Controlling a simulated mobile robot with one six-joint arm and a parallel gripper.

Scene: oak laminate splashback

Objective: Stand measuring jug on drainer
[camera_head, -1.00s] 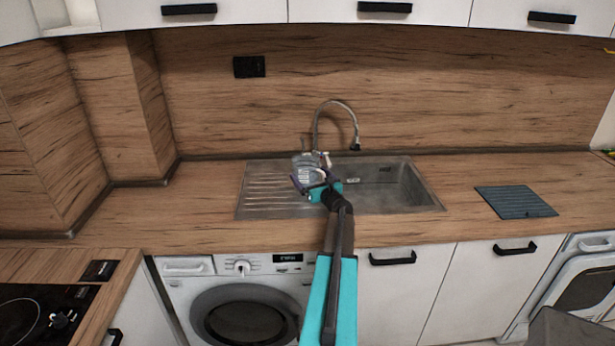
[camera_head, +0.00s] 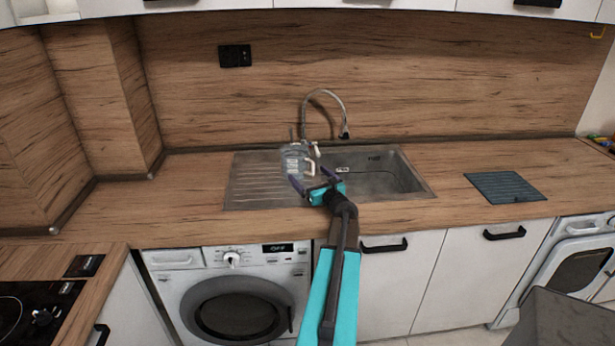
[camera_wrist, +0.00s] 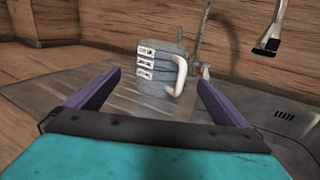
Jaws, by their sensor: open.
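The measuring jug (camera_head: 293,160) is grey and see-through, with white label marks and a white handle. It stands upright on the ribbed drainer (camera_head: 252,180) at the left of the steel sink. In the wrist view the jug (camera_wrist: 155,75) is ahead of my gripper (camera_wrist: 160,95), its handle toward the right. My gripper is open, its two purple fingers apart with nothing between them. In the head view my gripper (camera_head: 314,185) is just in front of the jug, and a gap to it shows in the wrist view.
The sink bowl (camera_head: 385,180) lies right of the drainer. A curved tap (camera_head: 325,95) rises behind it. A dark ribbed mat (camera_head: 506,187) lies on the counter at the right. The counter left of the drainer is clear.

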